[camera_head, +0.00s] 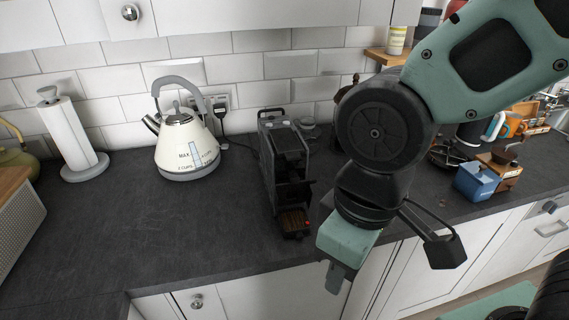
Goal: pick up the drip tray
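A slim black coffee machine (283,160) stands on the worktop in the middle of the view. My gripper (338,278) is teal and points downward, in front of the worktop edge, to the right of and nearer than the drip tray. It appears apart from the tray. Only one finger shows clearly, so its opening is hidden. I see nothing held in it.
A cream kettle (187,147) and a paper towel roll (70,137) stand left of the machine. A blue box (477,181) and several other items stand at the right. The worktop (130,230) is clear at front left. My arm hides part of the back.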

